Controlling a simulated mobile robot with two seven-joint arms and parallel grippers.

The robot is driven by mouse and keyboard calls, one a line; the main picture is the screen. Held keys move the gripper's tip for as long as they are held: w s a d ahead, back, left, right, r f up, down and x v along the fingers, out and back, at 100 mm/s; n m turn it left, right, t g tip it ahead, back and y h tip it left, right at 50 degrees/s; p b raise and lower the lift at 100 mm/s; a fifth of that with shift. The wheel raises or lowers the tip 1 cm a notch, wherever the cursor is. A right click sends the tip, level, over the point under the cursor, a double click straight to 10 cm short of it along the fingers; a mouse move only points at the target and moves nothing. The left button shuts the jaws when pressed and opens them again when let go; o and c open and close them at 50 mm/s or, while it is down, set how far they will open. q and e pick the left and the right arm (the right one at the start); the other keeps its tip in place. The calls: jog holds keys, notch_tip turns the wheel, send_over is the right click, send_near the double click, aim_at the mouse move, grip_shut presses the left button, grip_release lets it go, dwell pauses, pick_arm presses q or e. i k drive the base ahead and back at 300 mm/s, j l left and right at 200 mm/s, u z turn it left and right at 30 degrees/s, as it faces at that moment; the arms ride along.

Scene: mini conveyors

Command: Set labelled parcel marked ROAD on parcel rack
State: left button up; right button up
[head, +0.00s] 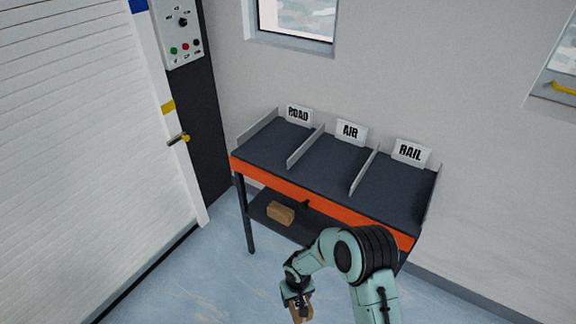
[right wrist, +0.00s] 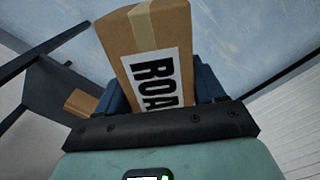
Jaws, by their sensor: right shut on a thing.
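The parcel rack (head: 333,178) stands against the wall in the head view, with an orange front edge and three bays under signs for ROAD, AIR and RAIL. The ROAD sign (head: 299,114) marks the left bay, which looks empty. My right gripper (head: 299,303) is low in front of the rack, below its top. It is shut on the brown parcel, which shows large in the right wrist view (right wrist: 118,52) with tan tape and a white label whose visible letters read "ROA". The parcel shows only partly at the head view's lower edge. My left gripper is not in view.
A brown box (head: 281,213) lies on the rack's lower shelf (head: 262,207). Upright dividers (head: 306,146) separate the bays. A white shutter door (head: 85,140) and a dark control column (head: 195,110) stand left. Blue floor is clear at front left.

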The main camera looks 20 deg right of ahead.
aim_at(278, 150)
jog(key=i+j, duration=0.3)
jog(key=i, duration=0.2)
jog(key=i+j+z, duration=0.1)
jog(key=i+j, duration=0.15)
jog(key=i, duration=0.25)
